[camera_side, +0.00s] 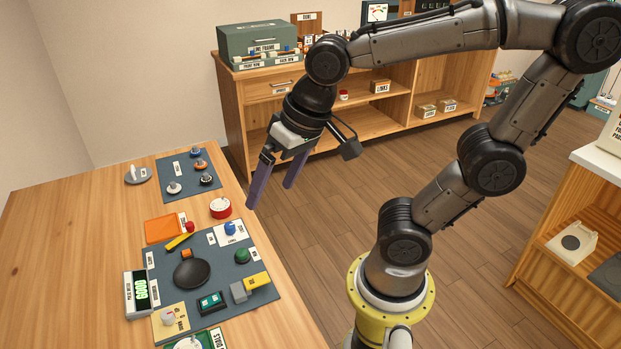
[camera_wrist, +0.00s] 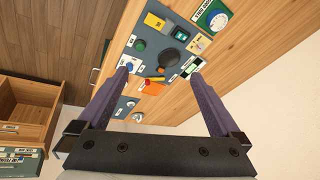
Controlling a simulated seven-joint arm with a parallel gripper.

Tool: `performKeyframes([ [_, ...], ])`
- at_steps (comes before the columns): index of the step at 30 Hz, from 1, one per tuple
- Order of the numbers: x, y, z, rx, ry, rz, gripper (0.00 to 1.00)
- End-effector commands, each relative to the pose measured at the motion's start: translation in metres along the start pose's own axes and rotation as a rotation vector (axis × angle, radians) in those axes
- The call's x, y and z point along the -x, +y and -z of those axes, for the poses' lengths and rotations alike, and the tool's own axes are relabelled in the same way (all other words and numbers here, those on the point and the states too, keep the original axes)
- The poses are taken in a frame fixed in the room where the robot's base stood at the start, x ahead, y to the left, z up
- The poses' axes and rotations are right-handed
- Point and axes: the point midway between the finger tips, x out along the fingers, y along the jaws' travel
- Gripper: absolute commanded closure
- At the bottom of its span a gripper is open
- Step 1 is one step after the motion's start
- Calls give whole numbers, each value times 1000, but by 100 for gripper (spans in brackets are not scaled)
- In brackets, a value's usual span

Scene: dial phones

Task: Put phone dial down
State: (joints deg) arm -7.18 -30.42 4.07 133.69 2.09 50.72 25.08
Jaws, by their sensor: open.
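My gripper (camera_side: 271,196) is open, with nothing between its two purple fingers. It hangs in the air by the right edge of the wooden table, above and to the right of the items there. In the wrist view its fingers (camera_wrist: 160,72) spread apart with the table beyond them. I cannot tell for sure which thing is the phone dial. A round red dial-like piece (camera_side: 221,208) with a pale top sits near the table's right edge. A green-and-white dial panel (camera_side: 190,344) is partly cut off at the bottom; a blue-centred dial (camera_wrist: 214,18) shows in the wrist view.
A dark mat (camera_side: 218,308) carries a black round dish (camera_side: 192,273), a green knob (camera_side: 242,255) and several blocks. A display (camera_side: 138,294) stands at its left. A smaller mat (camera_side: 175,167) holds several knobs. A wooden shelf (camera_side: 232,108) stands behind. The table's left part is clear.

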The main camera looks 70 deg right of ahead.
Motion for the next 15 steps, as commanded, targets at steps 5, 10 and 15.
performKeyframes([
  [5,17,36,-25,240,98,-32,0],
  [10,20,47,-35,340,126,-54,0],
  [15,20,47,-36,351,126,-56,0],
])
